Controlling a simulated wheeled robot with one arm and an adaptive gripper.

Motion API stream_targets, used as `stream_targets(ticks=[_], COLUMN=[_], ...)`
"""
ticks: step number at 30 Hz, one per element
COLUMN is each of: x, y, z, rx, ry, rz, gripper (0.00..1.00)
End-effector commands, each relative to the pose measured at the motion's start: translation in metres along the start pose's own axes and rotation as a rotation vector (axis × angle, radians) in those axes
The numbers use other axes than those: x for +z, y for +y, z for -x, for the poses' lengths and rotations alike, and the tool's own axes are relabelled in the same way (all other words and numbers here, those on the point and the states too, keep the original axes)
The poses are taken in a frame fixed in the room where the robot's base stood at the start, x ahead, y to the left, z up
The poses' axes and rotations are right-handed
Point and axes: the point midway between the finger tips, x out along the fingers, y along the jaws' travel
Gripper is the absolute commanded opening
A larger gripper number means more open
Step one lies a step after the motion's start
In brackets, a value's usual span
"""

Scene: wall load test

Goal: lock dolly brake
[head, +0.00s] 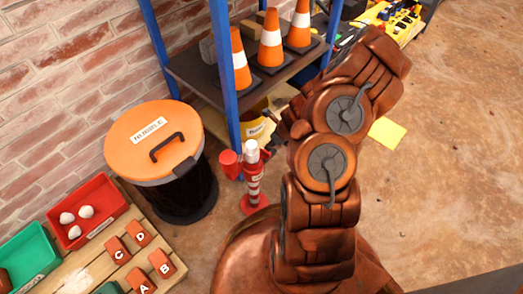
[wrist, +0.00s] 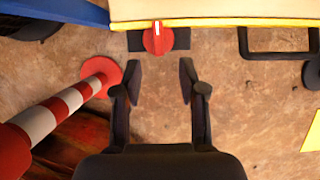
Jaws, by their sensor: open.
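In the wrist view, a red lever or knob with a white stripe (wrist: 157,38) sits on a dark plate at the edge of a pale, yellow-edged body (wrist: 215,12), which may be the dolly. My gripper (wrist: 160,68) is open and empty. Its two fingers point at the red knob, one to each side, a little short of it and apart from it.
A red-and-white post (wrist: 42,118) stands left of my gripper; the head view shows it too (head: 254,185). A black frame (wrist: 280,55) is at the right. A lidded rubble bin (head: 155,135), a shelf with cones (head: 270,45) and red bin (head: 88,212) stand along the wall.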

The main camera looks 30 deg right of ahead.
Motion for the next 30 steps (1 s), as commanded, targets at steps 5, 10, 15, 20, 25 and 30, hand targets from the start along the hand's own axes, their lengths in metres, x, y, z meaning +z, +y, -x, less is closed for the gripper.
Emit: stream_targets(ticks=[5, 10, 15, 20, 25, 30], x=[0.001, 0.002, 0.001, 0.001, 0.002, 0.002], y=[0.004, 0.005, 0.006, 0.006, 0.005, 0.004], z=[-0.015, -0.041, -0.065, -0.078, -0.082, -0.081], rx=[0.004, 0.003, 0.006, 0.006, 0.004, 0.004], ry=[0.000, 0.000, 0.001, 0.001, 0.000, 0.000], rz=[0.009, 0.016, 0.013, 0.013, 0.011, 0.010], gripper=[0.42, 0.42, 0.42, 0.42, 0.42, 0.42])
